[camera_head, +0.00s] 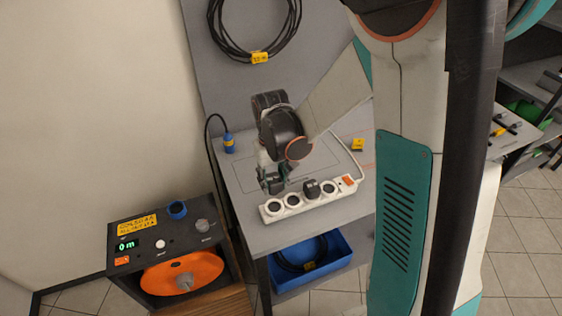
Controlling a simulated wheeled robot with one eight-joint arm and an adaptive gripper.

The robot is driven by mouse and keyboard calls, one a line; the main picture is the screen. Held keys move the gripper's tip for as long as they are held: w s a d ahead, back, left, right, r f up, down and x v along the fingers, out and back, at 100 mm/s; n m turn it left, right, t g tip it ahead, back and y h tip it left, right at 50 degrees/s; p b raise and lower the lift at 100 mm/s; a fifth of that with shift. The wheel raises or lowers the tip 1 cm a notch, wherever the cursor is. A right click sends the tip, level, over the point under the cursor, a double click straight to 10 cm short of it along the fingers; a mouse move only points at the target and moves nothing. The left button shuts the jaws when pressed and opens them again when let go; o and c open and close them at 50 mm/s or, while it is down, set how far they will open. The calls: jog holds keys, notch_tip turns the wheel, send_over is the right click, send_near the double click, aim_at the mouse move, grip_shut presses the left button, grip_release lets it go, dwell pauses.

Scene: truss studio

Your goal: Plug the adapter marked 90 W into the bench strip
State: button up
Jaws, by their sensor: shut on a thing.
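The white bench strip (294,211) lies along the front edge of the grey bench, with several round dark sockets in a row and an orange patch (347,181) at its right end. A dark plug-like piece (311,188) sits on one of its sockets, right of the middle. My gripper (273,186) points down just behind the left part of the strip. It is shut on a small dark thing, mostly hidden by the fingers. Whether that thing touches the strip I cannot tell. No 90 W marking is readable.
A blue connector (229,144) on a black cable stands at the bench's left. A small yellow block (358,144) lies at the back right. A blue bin (335,262) sits below the bench. A black box with an orange reel (183,273) stands at left. A coiled cable (256,55) hangs behind.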

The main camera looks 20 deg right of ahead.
aim_at(274, 194)
jog(key=shift+s+f, duration=0.2)
jog(key=shift+f, duration=0.1)
notch_tip(274, 194, down, 5)
jog(key=b, duration=0.4)
jog(key=shift+f, duration=0.2)
jog(key=shift+f+b, duration=0.35)
jog(key=shift+f+b, duration=0.8)
jog(key=shift+b, duration=0.2)
dwell(1.1)
jog(key=o, duration=1.2)
jog(key=shift+o, duration=0.3)
jog(key=o, duration=0.5)
